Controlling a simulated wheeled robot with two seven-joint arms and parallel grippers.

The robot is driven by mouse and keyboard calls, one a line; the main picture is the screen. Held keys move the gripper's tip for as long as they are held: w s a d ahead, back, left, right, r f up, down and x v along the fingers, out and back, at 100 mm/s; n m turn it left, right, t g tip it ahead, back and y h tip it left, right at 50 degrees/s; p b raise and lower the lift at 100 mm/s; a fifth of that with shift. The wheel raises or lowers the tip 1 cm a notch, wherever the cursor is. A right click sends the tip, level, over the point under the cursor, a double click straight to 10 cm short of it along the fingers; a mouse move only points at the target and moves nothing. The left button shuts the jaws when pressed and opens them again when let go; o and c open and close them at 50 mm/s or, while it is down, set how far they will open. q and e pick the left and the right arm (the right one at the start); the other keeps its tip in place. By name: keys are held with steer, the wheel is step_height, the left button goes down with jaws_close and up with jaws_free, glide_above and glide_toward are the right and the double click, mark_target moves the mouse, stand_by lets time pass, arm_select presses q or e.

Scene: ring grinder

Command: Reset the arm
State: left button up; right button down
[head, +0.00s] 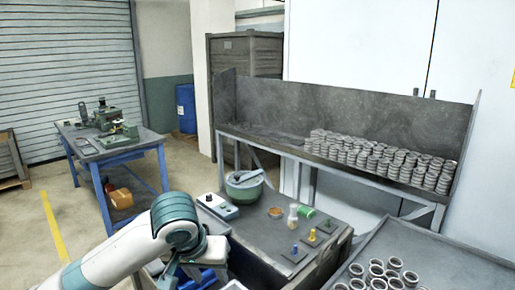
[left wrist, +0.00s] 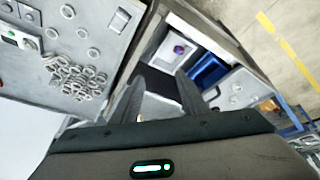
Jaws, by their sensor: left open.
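My left arm comes in from the lower left of the head view, with its teal joint (head: 175,220) bent over the near side of the grinder bench. In the left wrist view my left gripper (left wrist: 156,84) is open, its two dark fingers apart with nothing between them. They point toward an open-topped box with a blue part (left wrist: 207,70) inside. Metal rings (left wrist: 75,78) lie on a grey table left of the fingers. My right gripper is not in view.
The bench (head: 285,225) carries a green bowl-like grinder (head: 243,184), a control box (head: 217,206) and small coloured knobs. Loose rings (head: 384,274) lie on the right-hand table (head: 440,262). A blue workbench (head: 110,150) stands left; floor between is clear.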

arm_select(q)
steer(key=s+d+f+m+h, duration=0.1)
steer(key=s+f, duration=0.5)
steer(key=f, duration=0.3)
steer(key=s+d+f+h, duration=0.1)
steer(key=s+f+h, duration=0.1)
steer(key=s+f, duration=0.6)
steer(key=s+a+f+y, duration=0.2)
steer(key=s+a+f, duration=0.5)
steer(key=s, duration=0.2)
steer(key=s+a+f+y, duration=0.2)
steer(key=s+a+f, duration=0.45)
steer(key=s, duration=0.35)
step_height(320, 180, down, 30)
steer(key=g+b, duration=0.2)
steer(key=b, duration=0.1)
steer(key=s+a+f+g+b, duration=0.1)
steer(key=s+a+f+b, duration=0.1)
steer(key=s+f, duration=1.6)
step_height(320, 180, down, 3)
steer(key=shift+s+a, duration=0.25)
steer(key=shift+a, duration=0.3)
